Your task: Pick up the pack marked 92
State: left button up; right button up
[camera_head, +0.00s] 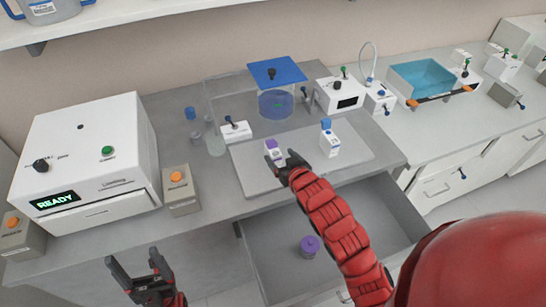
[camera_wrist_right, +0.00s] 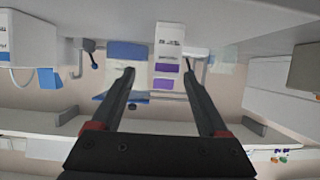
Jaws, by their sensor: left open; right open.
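Two small white packs stand on the grey mat (camera_head: 240,180): one with a purple top (camera_head: 274,146) and one with a blue top (camera_head: 330,142). The number on each is too small to read. My right gripper (camera_head: 280,163) is open, close to the purple-topped pack at its near side and partly covering it. In the right wrist view, a white pack with purple bands (camera_wrist_right: 169,42) shows ahead between the open fingers (camera_wrist_right: 160,75); I cannot tell whether they touch it. My left gripper (camera_head: 138,270) is open and empty at the lower left, away from the packs.
An open drawer (camera_head: 270,240) with a purple-capped container (camera_head: 310,246) lies below the bench. A white READY machine (camera_head: 85,150) stands left. A blue-lidded clear tank (camera_head: 277,72) and white devices stand behind the mat. A blue basin (camera_head: 422,77) is at right.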

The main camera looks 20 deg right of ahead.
aim_at(273, 152)
jog(key=shift+w+a, duration=0.15)
jog(key=shift+w, duration=0.05)
jog(key=x, duration=0.1)
jog(key=p+x, duration=0.1)
jog(key=x, duration=0.2)
jog(key=shift+s+a+p, duration=0.1)
jog(key=shift+a+p, duration=0.2)
jog(key=shift+p, duration=0.1)
jog(key=shift+w+f, duration=0.35)
jog(key=shift+w, duration=0.05)
grip_shut()
